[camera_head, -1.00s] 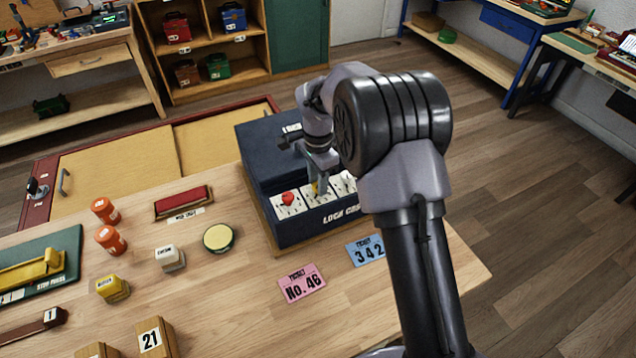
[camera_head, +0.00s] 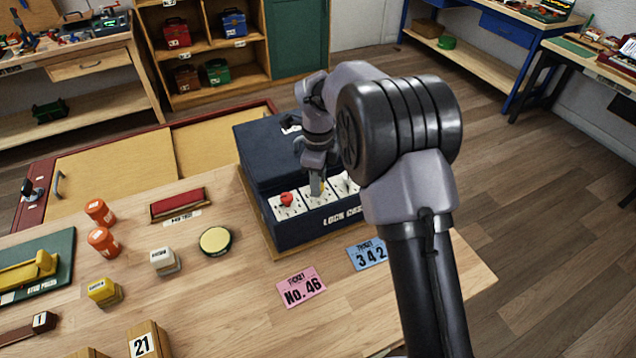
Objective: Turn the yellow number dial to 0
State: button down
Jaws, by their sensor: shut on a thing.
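The dark blue lock case (camera_head: 268,159) stands on the wooden bench with a row of white dial plates along its front. A red dial (camera_head: 286,199) sits on the left plate. The yellow dial (camera_head: 322,187) is on the middle plate, mostly hidden behind my gripper. My gripper (camera_head: 317,190) points down at the middle plate and is shut on the yellow dial. The right plate (camera_head: 344,184) is partly covered by my arm. The numbers around the yellow dial are too small and covered to read.
A pink ticket "No. 46" (camera_head: 302,287) and a blue ticket "342" (camera_head: 368,254) lie in front of the case. A round yellow-topped tin (camera_head: 215,241), a cream block (camera_head: 164,261) and orange canisters (camera_head: 103,241) stand to the left.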

jog(key=shift+r+m, duration=0.1)
jog(key=shift+m, duration=0.4)
jog(key=c, duration=1.1)
grip_release()
notch_tip(320, 180, up, 17)
jog(key=p, duration=0.5)
jog(key=shift+r, duration=0.15)
